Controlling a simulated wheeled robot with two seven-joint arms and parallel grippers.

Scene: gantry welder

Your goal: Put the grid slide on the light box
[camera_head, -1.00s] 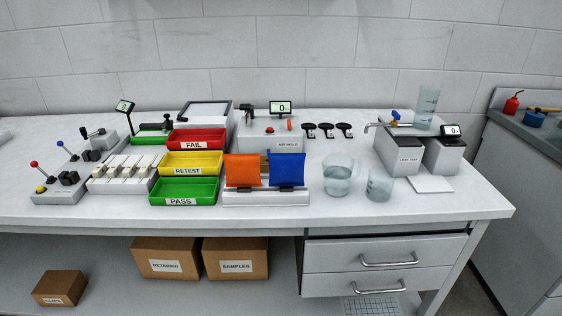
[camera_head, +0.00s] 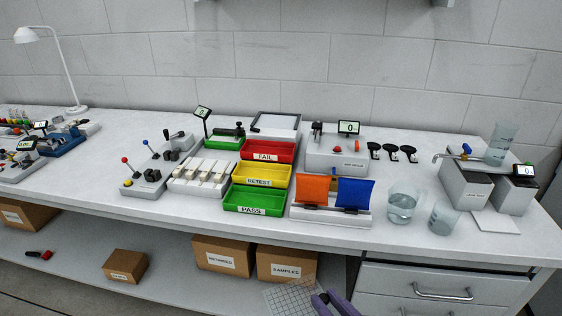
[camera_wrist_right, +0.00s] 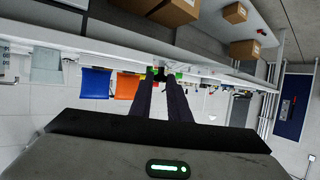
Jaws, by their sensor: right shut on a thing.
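The grid slide (camera_head: 284,299) is a clear sheet with a fine grid, low at the bottom edge of the head view, in front of the bench. My right gripper (camera_head: 323,298), with purple fingers, is shut on its right side; part of the slide is cut off by the frame. In the right wrist view the two dark fingers (camera_wrist_right: 165,78) point toward the bench, and I cannot make out the slide there. What looks like the light box, a pale panel in a dark frame (camera_head: 275,122), stands at the back of the bench behind the red tray. My left gripper is out of view.
Red FAIL (camera_head: 266,157), yellow RETEST (camera_head: 259,182) and green PASS trays (camera_head: 253,210) stand in front of the panel. Beakers (camera_head: 402,206) are further right. The bench front edge and drawers (camera_head: 440,289) lie near the gripper.

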